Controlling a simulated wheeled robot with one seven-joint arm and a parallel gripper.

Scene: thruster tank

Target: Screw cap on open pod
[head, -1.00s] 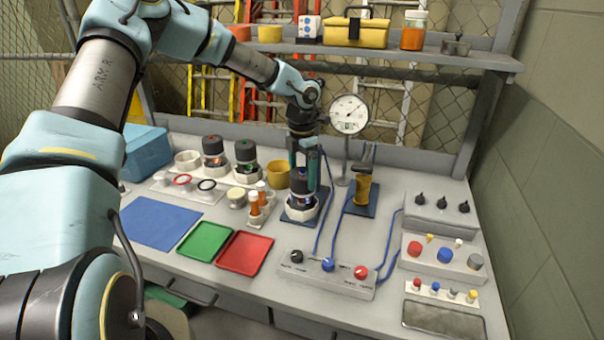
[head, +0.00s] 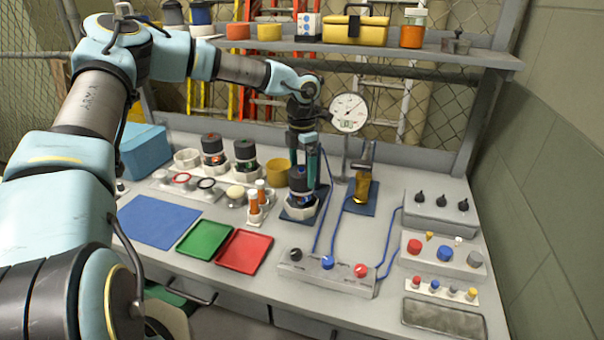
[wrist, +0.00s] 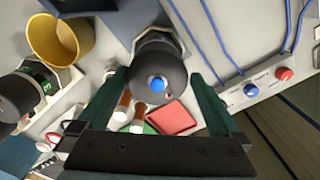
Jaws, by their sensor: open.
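A pod with a dark cap and a blue centre (head: 300,187) stands upright in a pale holder on a dark base plate (head: 285,217). In the wrist view the dark cap (wrist: 158,62) lies between the fingertips, with its blue centre facing the camera. My gripper (head: 306,165) points down over this pod. In the wrist view my gripper (wrist: 157,76) has its two green fingers spread to either side of the cap, with gaps visible. How tightly the cap sits on the pod cannot be seen.
A red-topped pod (head: 212,148) and a green-topped pod (head: 246,156) stand left, beside a yellow cup (head: 277,172). Orange-and-white bottles (head: 254,201) stand close to the holder. A dial gauge (head: 349,112) rises behind right; a knob panel (head: 326,273) lies in front.

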